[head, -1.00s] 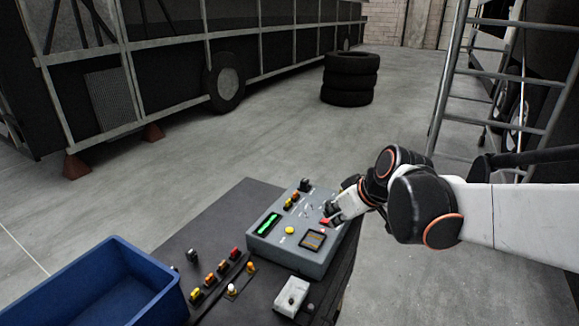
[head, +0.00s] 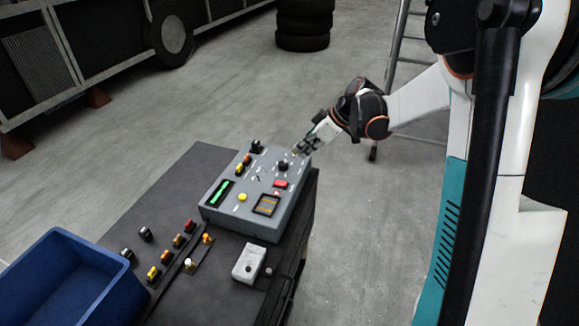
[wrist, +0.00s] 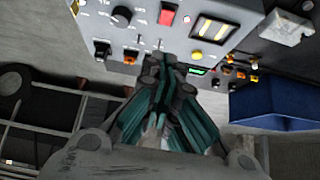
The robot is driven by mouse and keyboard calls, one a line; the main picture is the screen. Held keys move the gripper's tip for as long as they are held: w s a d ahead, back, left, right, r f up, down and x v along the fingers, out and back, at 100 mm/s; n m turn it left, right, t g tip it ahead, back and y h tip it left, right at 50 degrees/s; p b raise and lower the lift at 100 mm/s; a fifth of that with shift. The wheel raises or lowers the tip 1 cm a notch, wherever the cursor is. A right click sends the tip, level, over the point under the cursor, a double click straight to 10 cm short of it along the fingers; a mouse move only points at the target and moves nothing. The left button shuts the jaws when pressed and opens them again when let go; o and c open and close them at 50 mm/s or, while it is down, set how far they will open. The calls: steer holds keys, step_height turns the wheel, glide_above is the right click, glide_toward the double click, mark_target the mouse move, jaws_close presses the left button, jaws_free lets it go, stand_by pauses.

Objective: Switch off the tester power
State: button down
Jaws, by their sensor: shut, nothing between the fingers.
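The tester is a grey box (head: 223,222) on a dark table. Its top has a red rocker switch (head: 281,184), a black knob (head: 283,166), a yellow button (head: 242,197), a lit green display (head: 220,192) and a striped panel (head: 266,205). The red switch also shows in the wrist view (wrist: 167,14), with a small pale light beside it. My gripper (head: 299,150) is shut and empty near the tester's far right corner, beyond the knob and apart from the red switch. In the wrist view its fingertips (wrist: 166,64) overlap the panel; I cannot tell if they touch it.
A blue bin (head: 62,270) stands at the table's left. Several coloured connectors (head: 165,256) and a small white box (head: 249,262) lie in front of the tester. Stacked tyres (head: 303,25) and a ladder (head: 392,60) stand behind.

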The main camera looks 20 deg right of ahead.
steer(key=shift+w+d+f, duration=0.2)
steer(key=shift+w+d, duration=0.05)
steer(key=shift+w, duration=0.05)
steer(key=b, duration=0.2)
glide_toward(279, 181)
steer(key=shift+w+a+r, duration=0.2)
steer(key=shift+w+a, duration=0.3)
steer(key=shift+a, duration=0.1)
steer(key=shift+w+a+r, duration=0.2)
steer(key=shift+w+a, duration=0.3)
steer(key=shift+a, duration=0.1)
step_height(279, 181, down, 3)
steer(key=shift+f+b, duration=0.2)
steer(key=shift+b, duration=0.3)
steer(key=shift+f, duration=0.5)
steer(key=shift+d, duration=0.1)
